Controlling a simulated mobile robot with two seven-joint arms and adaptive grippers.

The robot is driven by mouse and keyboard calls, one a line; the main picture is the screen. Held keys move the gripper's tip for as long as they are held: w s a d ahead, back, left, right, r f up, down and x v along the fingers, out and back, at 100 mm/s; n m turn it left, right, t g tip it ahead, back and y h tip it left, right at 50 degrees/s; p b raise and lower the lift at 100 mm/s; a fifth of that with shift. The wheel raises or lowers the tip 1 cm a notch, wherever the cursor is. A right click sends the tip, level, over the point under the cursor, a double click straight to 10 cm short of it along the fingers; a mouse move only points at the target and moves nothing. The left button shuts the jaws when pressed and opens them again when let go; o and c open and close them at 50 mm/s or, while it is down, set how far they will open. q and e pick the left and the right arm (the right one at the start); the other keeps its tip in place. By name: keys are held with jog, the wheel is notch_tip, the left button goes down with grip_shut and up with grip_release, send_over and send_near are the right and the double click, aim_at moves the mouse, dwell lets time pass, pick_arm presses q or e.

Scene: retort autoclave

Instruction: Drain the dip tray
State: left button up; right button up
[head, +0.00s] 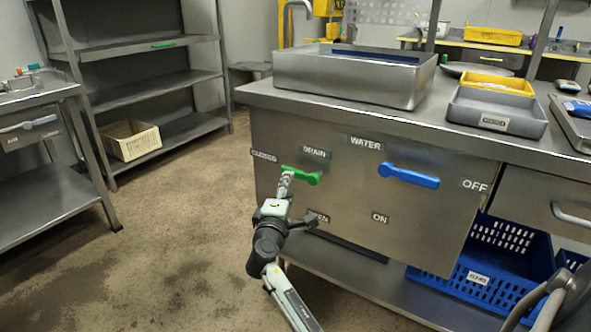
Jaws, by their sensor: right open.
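The green drain lever (304,177) is on the steel front panel under the word DRAIN. Its handle points left, towards the CLOSED label (264,156); the OPEN label (318,216) below is partly covered by my arm. My right gripper (286,180) is open at the left end of the green handle. It overlaps the handle in the picture; I cannot tell whether they touch. A deep steel basin (345,84) stands on the counter above, with a blue strip showing inside.
A blue water lever (410,176) sits right of the drain lever, pointing right towards OFF. A grey tray (493,112) stands on the counter. A blue crate (480,285) is on the shelf below. The floor to the left is clear up to the steel racks (150,92).

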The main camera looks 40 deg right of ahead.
aim_at(300, 175)
jog(key=x, duration=0.7)
jog(key=shift+w+d+r, duration=0.1)
jog(key=shift+w+d, duration=0.15)
jog(key=shift+w, duration=0.1)
jog(key=shift+c, duration=0.2)
grip_shut()
